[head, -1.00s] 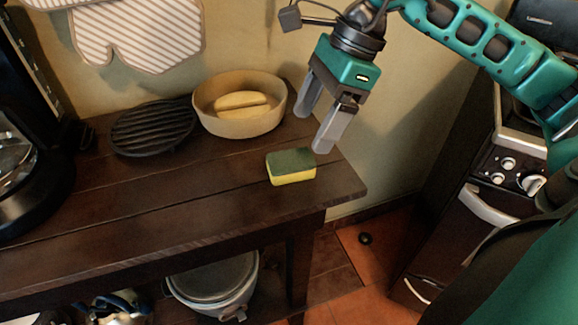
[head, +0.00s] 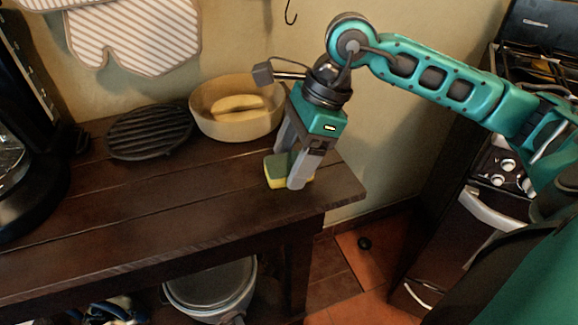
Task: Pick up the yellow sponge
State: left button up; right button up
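I cannot tell whether either finger touches the sponge. My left gripper is not in view.
A tan round dish (head: 237,128) with a tan piece in it stands just behind and left of the gripper. A black ridged plate (head: 148,131) and a black appliance (head: 30,150) are farther left. The front of the shelf top is clear. A stove (head: 490,195) stands at right.

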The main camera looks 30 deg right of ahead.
aim_at(292, 161)
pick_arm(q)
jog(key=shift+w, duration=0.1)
pick_arm(e)
jog(key=c, duration=0.9)
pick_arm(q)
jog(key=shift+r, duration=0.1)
